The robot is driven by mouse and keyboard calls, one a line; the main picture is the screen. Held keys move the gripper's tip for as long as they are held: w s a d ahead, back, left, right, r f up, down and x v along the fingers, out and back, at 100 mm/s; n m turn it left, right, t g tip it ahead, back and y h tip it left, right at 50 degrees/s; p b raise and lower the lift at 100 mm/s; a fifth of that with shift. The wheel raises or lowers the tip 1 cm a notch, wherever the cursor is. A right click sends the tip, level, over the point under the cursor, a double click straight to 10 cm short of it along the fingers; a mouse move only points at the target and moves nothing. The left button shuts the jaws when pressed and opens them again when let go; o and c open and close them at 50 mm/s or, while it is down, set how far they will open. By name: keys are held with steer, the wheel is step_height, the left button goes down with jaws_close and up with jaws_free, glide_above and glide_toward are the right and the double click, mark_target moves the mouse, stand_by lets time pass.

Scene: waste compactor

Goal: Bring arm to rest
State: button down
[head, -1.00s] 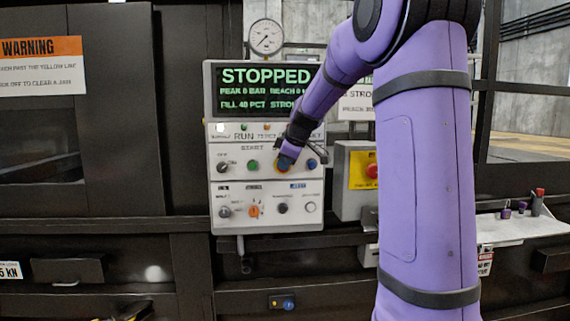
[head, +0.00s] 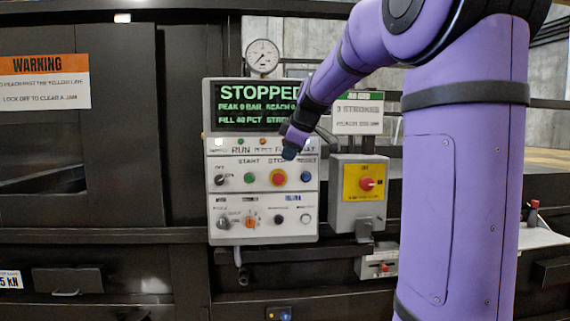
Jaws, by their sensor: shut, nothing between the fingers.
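My purple arm rises on the right of the head view and bends over at the top. Its forearm slopes down to the left, toward the control panel (head: 227,235). My gripper (head: 290,152) is small and dark, shut and empty, at the panel's upper right. It overlaps the label row in the picture, above the red stop button (head: 278,178); whether it touches the panel I cannot tell. The panel's screen (head: 240,120) reads STOPPED, its right edge hidden by my arm.
A grey box with a red knob on a yellow plate (head: 354,197) is right of the panel. A pressure gauge (head: 263,55) stands above. A WARNING sign (head: 40,82) is on the dark machine at left. A pale ledge (head: 540,236) shows behind my arm.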

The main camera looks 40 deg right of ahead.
steer(key=shift+s+r, duration=0.2)
steer(key=shift+r, duration=0.05)
stand_by(0.4)
steer(key=s+a+f+m, duration=0.1)
steer(key=s+a+m, duration=0.1)
steer(key=s+a, duration=0.65)
steer(key=s+a+f+m+g, duration=0.1)
steer(key=s+a+f+m, duration=0.2)
steer(key=s+a+f, duration=0.2)
steer(key=s+a+f+m+g, duration=0.1)
steer(key=s+a+f+m, duration=0.2)
steer(key=s, duration=1.1)
steer(key=shift+a+f+y, duration=0.3)
steer(key=shift+a+f, duration=1.5)
steer(key=shift+a, duration=1.15)
